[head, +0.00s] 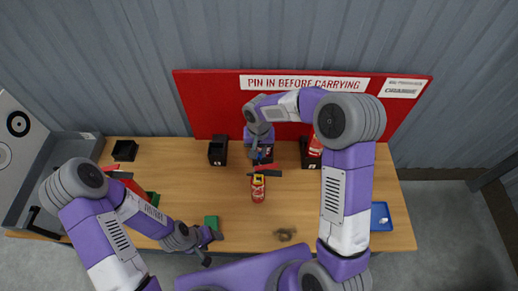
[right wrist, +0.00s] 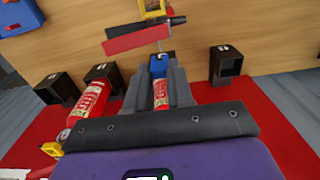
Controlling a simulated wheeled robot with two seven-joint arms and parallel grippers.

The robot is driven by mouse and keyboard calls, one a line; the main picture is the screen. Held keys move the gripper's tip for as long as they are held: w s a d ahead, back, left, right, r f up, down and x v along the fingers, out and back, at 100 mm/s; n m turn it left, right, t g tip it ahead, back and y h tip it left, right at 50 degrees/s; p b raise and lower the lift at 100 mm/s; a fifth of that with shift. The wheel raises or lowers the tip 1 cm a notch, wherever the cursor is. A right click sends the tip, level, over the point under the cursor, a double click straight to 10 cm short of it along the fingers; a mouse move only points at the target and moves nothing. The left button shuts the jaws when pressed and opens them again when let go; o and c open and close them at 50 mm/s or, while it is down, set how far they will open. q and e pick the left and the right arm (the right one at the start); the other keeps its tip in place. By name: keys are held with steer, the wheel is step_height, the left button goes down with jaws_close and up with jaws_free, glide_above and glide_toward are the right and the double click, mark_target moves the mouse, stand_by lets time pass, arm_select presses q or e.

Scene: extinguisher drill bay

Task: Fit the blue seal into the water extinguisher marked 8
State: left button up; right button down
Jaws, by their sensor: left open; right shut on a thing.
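My right gripper (head: 264,154) is over the middle of the bench's back row, pointing down. In the right wrist view its fingers (right wrist: 160,72) are shut on a small blue piece, which looks like the blue seal (right wrist: 158,64). A red and white surface shows between the fingers behind it; I cannot tell whose it is. Another red extinguisher (head: 314,147) is at the right black holder, also in the right wrist view (right wrist: 88,106). I cannot read an 8. My left gripper (head: 206,246) is open and empty near the front edge.
Black holders stand at the back (head: 218,152) and back left (head: 125,150). A red flat piece (head: 269,169) is just before the right gripper. A green block (head: 211,222), a brownish item (head: 285,234) and a blue tray (head: 380,216) are further forward. A red signboard (head: 210,100) stands behind.

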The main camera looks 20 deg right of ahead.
mark_target(259, 156)
steer(key=shift+f+b, duration=0.95)
steer(key=shift+f, duration=0.8)
steer(key=shift+f+b, duration=0.8)
steer(key=shift+b, duration=0.95)
stand_by(1.6)
steer(key=c, duration=0.9)
jaws_free()
step_height(259, 156, up, 7)
steer(key=shift+r, duration=0.2)
steer(key=shift+s, duration=0.1)
